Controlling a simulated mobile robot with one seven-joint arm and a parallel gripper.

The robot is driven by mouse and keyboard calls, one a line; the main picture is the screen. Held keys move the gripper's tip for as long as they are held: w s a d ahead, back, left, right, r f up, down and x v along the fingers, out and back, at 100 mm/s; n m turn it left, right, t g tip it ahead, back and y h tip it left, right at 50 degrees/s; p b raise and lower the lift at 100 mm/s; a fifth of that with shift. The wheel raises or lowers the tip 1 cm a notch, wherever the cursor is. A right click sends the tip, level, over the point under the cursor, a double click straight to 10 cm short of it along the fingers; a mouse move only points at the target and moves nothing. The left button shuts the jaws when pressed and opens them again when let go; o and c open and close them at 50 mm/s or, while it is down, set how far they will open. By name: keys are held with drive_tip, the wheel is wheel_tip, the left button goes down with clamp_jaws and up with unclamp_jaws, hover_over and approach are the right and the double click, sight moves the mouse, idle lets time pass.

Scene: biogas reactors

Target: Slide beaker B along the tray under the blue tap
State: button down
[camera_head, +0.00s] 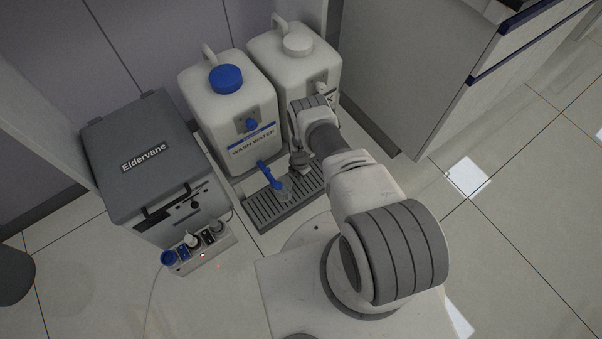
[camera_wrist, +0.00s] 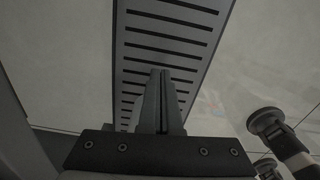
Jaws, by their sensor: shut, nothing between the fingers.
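The slotted grey drip tray (camera_head: 262,211) lies on the floor in front of two white jugs. The blue tap (camera_head: 268,173) reaches over it from the left jug. A faint clear shape, perhaps a beaker (camera_head: 285,190), stands on the tray by the tap's tip; no letter is readable. My gripper (camera_head: 300,163) is over the tray, right of the tap, partly hidden by my arm. In the wrist view my gripper (camera_wrist: 160,76) is shut and empty, with the slotted tray (camera_wrist: 170,40) behind its fingers. No beaker is clear in that view.
The blue-capped WASH WATER jug (camera_head: 228,105) and a white-capped jug (camera_head: 294,62) stand behind the tray. A cabinet (camera_head: 415,70) stands at right.

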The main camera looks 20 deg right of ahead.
sight(289, 184)
drive_tip(key=shift+s+a+r, duration=0.15)
drive_tip(key=shift+s+a, duration=0.15)
drive_tip(key=shift+a, duration=0.45)
drive_tip(key=shift+s+a+r, duration=0.1)
drive_tip(key=shift+s+a, duration=0.15)
drive_tip(key=shift+a, duration=0.5)
drive_tip(key=shift+s+a, duration=0.2)
drive_tip(key=shift+a, duration=0.3)
drive_tip(key=shift+s+a, duration=0.2)
drive_tip(key=shift+a, duration=0.3)
drive_tip(key=shift+d, duration=0.1)
